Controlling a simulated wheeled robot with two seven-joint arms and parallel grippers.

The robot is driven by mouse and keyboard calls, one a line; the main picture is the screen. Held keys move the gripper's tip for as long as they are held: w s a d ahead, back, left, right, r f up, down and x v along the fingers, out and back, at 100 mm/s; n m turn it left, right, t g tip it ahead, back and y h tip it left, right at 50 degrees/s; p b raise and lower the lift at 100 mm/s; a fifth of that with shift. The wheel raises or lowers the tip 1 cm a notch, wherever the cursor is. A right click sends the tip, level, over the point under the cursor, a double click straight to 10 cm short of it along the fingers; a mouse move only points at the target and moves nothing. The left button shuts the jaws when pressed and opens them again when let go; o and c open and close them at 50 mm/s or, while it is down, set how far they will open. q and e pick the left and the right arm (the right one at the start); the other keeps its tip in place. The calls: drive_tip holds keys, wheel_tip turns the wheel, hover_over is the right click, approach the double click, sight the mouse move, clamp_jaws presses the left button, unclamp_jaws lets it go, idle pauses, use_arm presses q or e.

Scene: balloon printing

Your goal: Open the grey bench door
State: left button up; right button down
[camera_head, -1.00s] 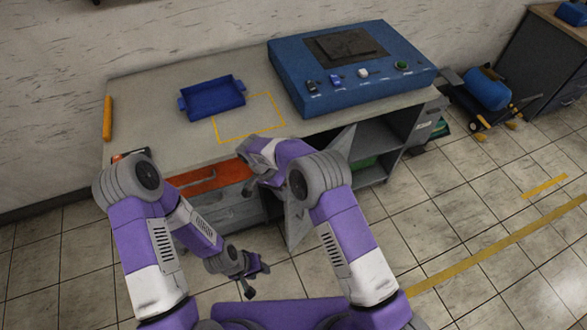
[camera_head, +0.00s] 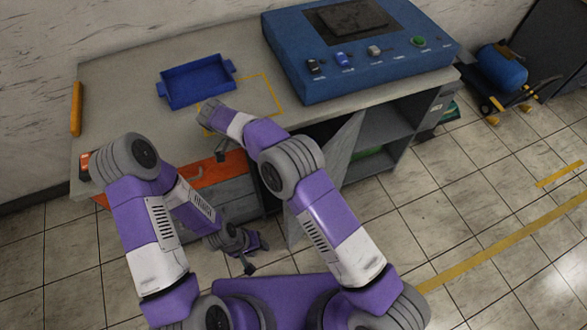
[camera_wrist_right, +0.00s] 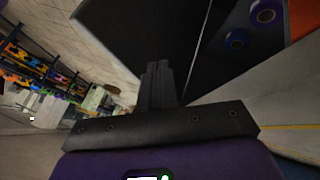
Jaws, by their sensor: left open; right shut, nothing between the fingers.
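The grey bench door (camera_head: 326,168) stands swung out from the bench front in the head view, partly hidden behind my right arm. An open dark gap and open shelves show beside it. My right gripper (camera_wrist_right: 158,68) is shut and empty in the right wrist view, in front of a dark panel (camera_wrist_right: 145,35) that I cannot identify for sure. In the head view the right hand is above the orange drawer, left of the door and apart from it. My left gripper (camera_head: 252,258) is open and empty, low in front of the drawers and left of the door's lower end.
The bench top (camera_head: 130,105) carries a blue tray (camera_head: 197,82) and a large blue machine (camera_head: 355,55). An orange drawer (camera_head: 205,172) is below the top. A cart with a blue tank (camera_head: 502,67) stands at right.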

drive_tip(key=s+d+f+b, duration=0.2)
drive_tip(key=s+d+f, duration=0.1)
drive_tip(key=d+f, duration=0.3)
drive_tip(key=shift+d+f+b, duration=0.15)
drive_tip(key=shift+d+b, duration=0.2)
drive_tip(key=shift+d, duration=0.45)
drive_tip(key=shift+d, duration=0.15)
